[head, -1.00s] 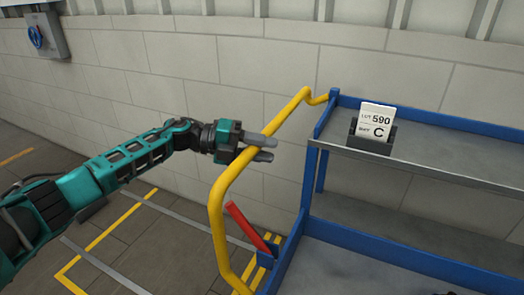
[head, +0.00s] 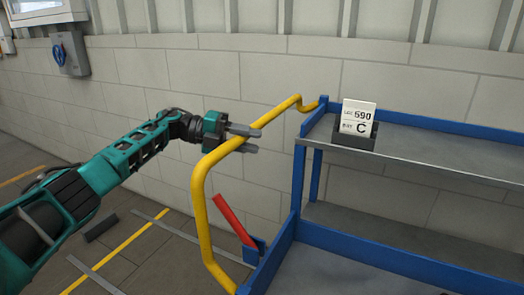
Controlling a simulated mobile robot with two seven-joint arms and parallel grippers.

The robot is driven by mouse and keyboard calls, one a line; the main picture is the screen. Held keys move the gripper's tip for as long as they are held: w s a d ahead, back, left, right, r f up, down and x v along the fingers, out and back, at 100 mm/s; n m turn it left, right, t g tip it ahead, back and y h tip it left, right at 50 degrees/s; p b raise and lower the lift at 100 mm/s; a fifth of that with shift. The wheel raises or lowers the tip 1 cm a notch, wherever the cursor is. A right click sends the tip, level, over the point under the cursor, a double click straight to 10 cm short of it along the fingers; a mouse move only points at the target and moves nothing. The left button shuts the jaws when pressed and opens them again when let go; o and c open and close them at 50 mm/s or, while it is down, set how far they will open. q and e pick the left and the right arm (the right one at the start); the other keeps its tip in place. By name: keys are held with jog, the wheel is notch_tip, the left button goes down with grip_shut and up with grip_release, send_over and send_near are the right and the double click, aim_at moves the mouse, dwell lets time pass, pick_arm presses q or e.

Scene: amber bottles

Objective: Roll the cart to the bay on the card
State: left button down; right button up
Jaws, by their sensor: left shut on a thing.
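The cart is blue with grey shelves (head: 440,152) and stands at the right of the head view, cut off by the frame edge. Its yellow push handle (head: 203,215) rises on its left side. A white card (head: 358,117) reading "LOT 590" and "BAY C" stands in a dark holder on the top shelf. My left gripper (head: 250,141) is shut on the upper part of the handle. A red lever (head: 233,220) tilts up beside the handle, near the cart's lower left corner. My right gripper is not in view.
A block wall (head: 270,75) runs behind the cart. A grey box with a blue knob (head: 58,52) is on the wall at the left. Yellow (head: 115,252) and grey lines mark the floor. A dark block (head: 100,228) lies on the floor at the left.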

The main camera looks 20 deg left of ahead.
pick_arm(q)
jog(key=shift+a+f, duration=0.1)
jog(key=shift+a, duration=0.8)
jog(key=shift+a+b, duration=0.25)
jog(key=shift+b, duration=0.15)
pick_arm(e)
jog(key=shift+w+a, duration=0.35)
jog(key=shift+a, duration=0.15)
pick_arm(q)
jog(key=c, duration=0.9)
grip_release()
jog(key=shift+o, duration=0.2)
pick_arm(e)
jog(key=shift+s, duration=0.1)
pick_arm(q)
jog(key=shift+a, duration=0.1)
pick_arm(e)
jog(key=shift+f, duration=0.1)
